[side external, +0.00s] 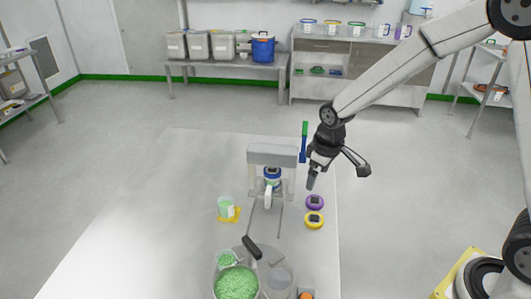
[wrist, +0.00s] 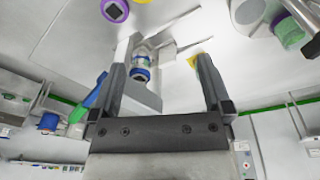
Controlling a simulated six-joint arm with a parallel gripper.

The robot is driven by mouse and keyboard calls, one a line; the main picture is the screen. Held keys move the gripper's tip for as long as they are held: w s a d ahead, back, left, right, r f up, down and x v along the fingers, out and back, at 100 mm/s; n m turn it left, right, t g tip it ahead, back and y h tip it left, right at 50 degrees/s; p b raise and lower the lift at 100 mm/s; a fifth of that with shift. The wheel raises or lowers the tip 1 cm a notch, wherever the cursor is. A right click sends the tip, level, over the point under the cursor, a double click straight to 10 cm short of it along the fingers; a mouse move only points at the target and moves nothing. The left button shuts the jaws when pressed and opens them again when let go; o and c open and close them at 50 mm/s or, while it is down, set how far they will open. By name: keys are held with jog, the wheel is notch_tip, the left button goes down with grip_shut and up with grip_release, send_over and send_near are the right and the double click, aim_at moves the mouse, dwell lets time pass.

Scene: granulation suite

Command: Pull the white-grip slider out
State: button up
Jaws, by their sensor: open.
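A grey frame stand (side external: 273,156) stands on the white table, with a blue-and-white jar (side external: 272,178) inside it. A white grip (side external: 268,197), which looks like the slider's, sticks out at the front of the stand, below the jar. Thin grey rods extend near it. My gripper (side external: 311,181) hangs in the air to the right of the stand, pointing down, apart from the grip. In the wrist view my gripper (wrist: 158,66) is open and empty, with the stand and jar (wrist: 141,70) showing between and beyond the fingers. The grip is not clear there.
A blue lever with a green end (side external: 304,142) rises at the stand's right side, close to my gripper. A pot of green granules (side external: 237,283) stands in front.

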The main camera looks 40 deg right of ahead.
jog(key=w+a+f+n, duration=0.2)
jog(key=w+f, duration=0.1)
jog(key=w, duration=0.5)
jog(key=n+g, duration=0.2)
jog(key=n, duration=0.1)
send_over(268, 190)
jog(key=shift+f, duration=2.9)
jog(key=shift+f, duration=0.15)
jog(key=shift+f, duration=3.75)
grip_shut()
